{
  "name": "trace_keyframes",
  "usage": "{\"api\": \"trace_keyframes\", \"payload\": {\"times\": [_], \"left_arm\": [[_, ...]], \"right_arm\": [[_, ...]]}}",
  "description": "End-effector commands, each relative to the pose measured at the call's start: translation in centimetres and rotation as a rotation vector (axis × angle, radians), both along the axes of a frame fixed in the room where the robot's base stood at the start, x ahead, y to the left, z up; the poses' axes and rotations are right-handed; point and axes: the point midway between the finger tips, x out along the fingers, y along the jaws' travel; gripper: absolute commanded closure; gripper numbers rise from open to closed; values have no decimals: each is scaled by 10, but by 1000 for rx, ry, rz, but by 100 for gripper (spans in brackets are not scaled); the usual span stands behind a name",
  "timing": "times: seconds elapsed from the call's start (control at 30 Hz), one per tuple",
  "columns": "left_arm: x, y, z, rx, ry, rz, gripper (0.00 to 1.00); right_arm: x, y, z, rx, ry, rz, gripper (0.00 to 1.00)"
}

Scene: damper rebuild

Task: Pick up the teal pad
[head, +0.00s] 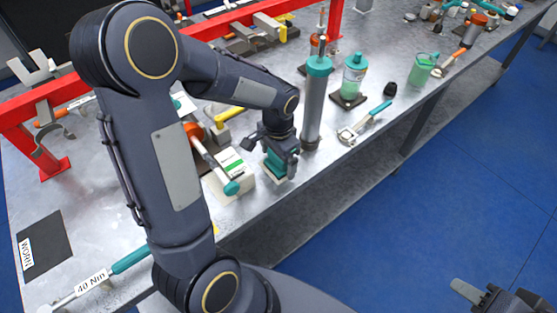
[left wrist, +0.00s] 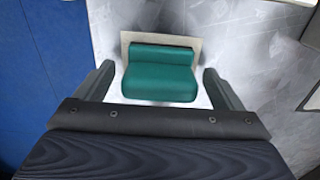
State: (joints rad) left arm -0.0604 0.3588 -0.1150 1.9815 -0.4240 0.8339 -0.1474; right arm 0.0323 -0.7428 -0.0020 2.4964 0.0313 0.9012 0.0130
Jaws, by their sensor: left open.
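The teal pad (left wrist: 160,82) lies on a pale flat piece (left wrist: 187,41) on the metal bench. In the left wrist view it sits between the two fingers of my left gripper (left wrist: 160,90), with a gap visible on each side. In the head view my left gripper (head: 282,165) points down over the teal pad (head: 274,166) and hides part of it. My left gripper is open. My right gripper (head: 480,298) is at the bottom right, over the blue floor and away from the bench; its jaw state is unclear.
A tall grey cylinder with a teal top (head: 314,105) stands close beside my left gripper. A box with a green label (head: 230,175) and a teal-tipped hammer (head: 212,160) are to its left. A teal-handled tool (head: 365,122) lies to the right. The bench's front edge is near.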

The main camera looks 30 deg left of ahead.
Motion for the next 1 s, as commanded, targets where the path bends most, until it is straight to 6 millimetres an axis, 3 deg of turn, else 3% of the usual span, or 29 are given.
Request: {"api": "trace_keyframes", "payload": {"times": [0.27,0.63,1.0], "left_arm": [[0,0,-4,-1,-2,0,11],[0,0,-3,0,-1,0,59],[1,0,3,0,-3,0,60]], "right_arm": [[0,0,0,0,0,0,60],[0,0,0,0,0,0,60],[0,0,0,0,0,0,60]]}}
